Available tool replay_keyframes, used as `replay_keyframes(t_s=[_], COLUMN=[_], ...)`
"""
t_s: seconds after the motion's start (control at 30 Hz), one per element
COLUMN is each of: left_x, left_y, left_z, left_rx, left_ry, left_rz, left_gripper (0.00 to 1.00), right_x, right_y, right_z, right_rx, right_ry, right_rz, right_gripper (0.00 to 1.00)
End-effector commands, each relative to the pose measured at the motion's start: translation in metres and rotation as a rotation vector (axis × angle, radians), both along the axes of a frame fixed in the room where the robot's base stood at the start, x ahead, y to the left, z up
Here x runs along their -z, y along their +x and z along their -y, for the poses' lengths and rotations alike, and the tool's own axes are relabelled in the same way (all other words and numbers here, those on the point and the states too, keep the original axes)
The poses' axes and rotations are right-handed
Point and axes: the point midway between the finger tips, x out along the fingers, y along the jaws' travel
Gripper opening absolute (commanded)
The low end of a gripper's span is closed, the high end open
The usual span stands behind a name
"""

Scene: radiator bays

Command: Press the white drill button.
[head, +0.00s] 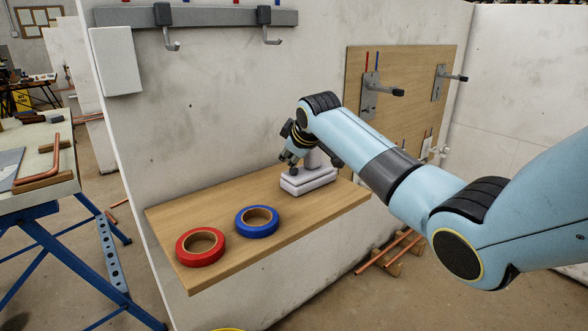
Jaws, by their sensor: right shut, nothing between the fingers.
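A pale white-grey drill (308,181) stands on its wide base on the wooden shelf (215,215) against the wall. My right gripper (287,167) is at the drill's upper left side, pointing down, shut and empty. It overlaps the drill in the picture, and I cannot tell whether it touches it. My gripper and wrist hide the drill's upper part. I cannot make out the button. My left gripper is not in view.
A blue tape roll (257,234) and a red tape roll (200,260) lie on the shelf left of the drill. Wall hooks (170,45) hang above. A wooden board with brackets (378,88) is at the right. Copper pipes (390,252) lie on the floor below.

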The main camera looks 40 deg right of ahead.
Motion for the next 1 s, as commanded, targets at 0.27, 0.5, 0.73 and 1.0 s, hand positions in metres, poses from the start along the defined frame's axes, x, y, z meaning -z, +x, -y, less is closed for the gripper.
replay_keyframes(t_s=[0.27,0.5,0.73,1.0], left_x=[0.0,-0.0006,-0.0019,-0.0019], left_y=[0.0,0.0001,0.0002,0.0], left_z=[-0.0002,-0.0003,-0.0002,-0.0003], left_rx=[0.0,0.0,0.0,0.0], left_ry=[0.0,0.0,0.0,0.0], left_rz=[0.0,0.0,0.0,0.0], left_gripper=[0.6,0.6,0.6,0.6], right_x=[0.0,0.0021,0.0086,0.0089], right_y=[0.0,-0.0002,-0.0002,-0.0005], right_z=[0.0,0.0,-0.0002,0.0], right_rx=[0.0,0.0,0.0,0.0], right_ry=[0.0,0.0,0.0,0.0], right_rz=[0.0,-0.001,0.0,-0.001], right_gripper=[0.0,0.0,0.0,0.0])
